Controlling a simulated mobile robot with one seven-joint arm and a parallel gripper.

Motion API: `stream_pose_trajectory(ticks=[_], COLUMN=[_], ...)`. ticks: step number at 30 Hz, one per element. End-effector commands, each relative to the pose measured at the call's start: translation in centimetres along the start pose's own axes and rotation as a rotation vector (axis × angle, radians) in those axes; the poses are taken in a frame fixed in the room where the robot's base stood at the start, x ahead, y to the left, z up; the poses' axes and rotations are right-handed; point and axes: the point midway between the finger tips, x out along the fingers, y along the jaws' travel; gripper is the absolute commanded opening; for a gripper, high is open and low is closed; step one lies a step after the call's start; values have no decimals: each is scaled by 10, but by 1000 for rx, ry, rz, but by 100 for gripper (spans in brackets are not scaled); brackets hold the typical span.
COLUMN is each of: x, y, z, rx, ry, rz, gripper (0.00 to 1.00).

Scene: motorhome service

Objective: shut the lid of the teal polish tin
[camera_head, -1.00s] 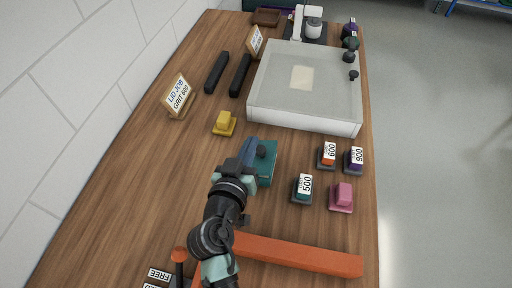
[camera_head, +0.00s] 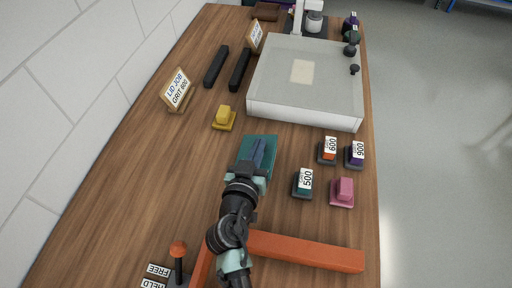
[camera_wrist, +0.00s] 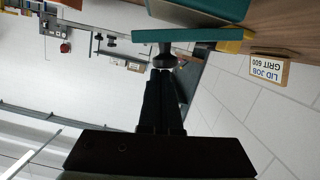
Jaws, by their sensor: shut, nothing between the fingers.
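The teal polish tin (camera_head: 268,142) sits on the wooden bench in the middle of the head view. My gripper (camera_head: 259,149) is shut, with its fingers over the tin and hiding part of its top. In the wrist view, which is upside down, the teal lid (camera_wrist: 205,36) shows as a thin slab with a dark round knob (camera_wrist: 165,59). The closed fingertips (camera_wrist: 162,74) are at the knob, with nothing between them.
An orange bar (camera_head: 305,252) lies in front, near my arm. A yellow block (camera_head: 224,118) is left of the tin. Labelled blocks (camera_head: 303,183) and a pink block (camera_head: 343,192) stand to the right. A large pale box (camera_head: 305,85) is behind. Bare wood lies left.

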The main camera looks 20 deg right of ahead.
Motion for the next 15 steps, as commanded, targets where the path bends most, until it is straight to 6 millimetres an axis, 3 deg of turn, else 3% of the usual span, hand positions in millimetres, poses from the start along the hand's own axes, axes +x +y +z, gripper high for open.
stream_pose_trajectory(ticks=[1, 5, 15], x=[2, 4, 4], y=[2, 7, 12], z=[10, 17, 17], rx=[38, 132, 235], ry=[2, 1, 1], rz=[-7, -28, -53], gripper=[0, 0, 0])
